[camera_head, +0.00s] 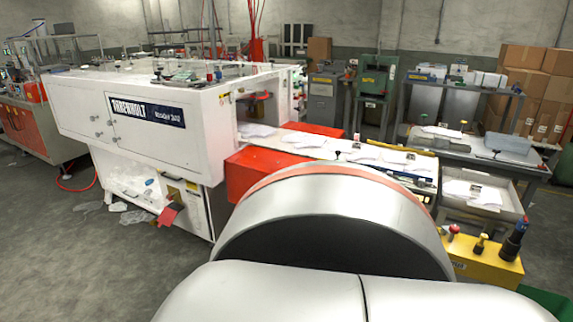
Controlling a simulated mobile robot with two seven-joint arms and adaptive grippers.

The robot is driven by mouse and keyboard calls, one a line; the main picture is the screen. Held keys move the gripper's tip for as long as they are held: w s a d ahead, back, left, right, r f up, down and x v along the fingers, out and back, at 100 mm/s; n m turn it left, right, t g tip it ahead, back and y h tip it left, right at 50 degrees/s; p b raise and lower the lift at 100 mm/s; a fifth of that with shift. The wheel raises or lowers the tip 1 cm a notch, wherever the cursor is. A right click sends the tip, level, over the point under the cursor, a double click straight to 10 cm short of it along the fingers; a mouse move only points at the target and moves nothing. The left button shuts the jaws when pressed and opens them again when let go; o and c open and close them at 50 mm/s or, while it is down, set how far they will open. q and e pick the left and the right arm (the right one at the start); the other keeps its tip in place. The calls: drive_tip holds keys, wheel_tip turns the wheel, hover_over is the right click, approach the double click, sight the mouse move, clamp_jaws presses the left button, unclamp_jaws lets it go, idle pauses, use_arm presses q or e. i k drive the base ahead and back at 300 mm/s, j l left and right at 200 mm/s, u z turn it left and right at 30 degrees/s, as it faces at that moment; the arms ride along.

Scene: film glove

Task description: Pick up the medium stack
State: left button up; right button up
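Several flat white stacks lie on a conveyor (335,152) that comes out of a white machine. One stack (256,131) is at the machine's opening, another (303,140) is partway along, and more (400,157) are near the right end. Another white stack (470,190) lies in a pale tray at the right, and one (440,131) lies on the grey table behind it. I cannot tell which is the medium stack. Neither gripper is in view. A large white and grey link of my arm fills the lower middle and hides what is behind it.
The white machine (165,115) stands at the left, with a red box (258,172) beside the conveyor. A grey table (500,168) is at the right. A yellow box (482,262) with knobs is at the lower right. Cardboard boxes (545,85) are stacked behind. The left floor (60,255) is mostly clear.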

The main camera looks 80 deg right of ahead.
sight(479, 195)
drive_tip(key=z, duration=3.9)
drive_tip(key=i+l+z, duration=0.6)
drive_tip(key=i+z, duration=0.25)
drive_tip(key=i+l+z, duration=0.15)
drive_tip(key=i+z, duration=0.25)
drive_tip(key=i+l+z, duration=0.15)
drive_tip(key=i+z, duration=0.35)
drive_tip(key=i+j+z, duration=0.1)
drive_tip(key=i+z, duration=0.4)
drive_tip(key=i+l+u, duration=0.1)
drive_tip(key=i, duration=0.6)
drive_tip(key=i+l+u, duration=0.1)
drive_tip(key=i, duration=0.55)
drive_tip(key=i+u, duration=0.2)
drive_tip(key=u, duration=0.25)
drive_tip(key=i+u, duration=0.25)
drive_tip(key=u, duration=0.2)
drive_tip(key=i+l+u, duration=0.1)
drive_tip(key=i+u, duration=0.15)
drive_tip(key=u, duration=0.2)
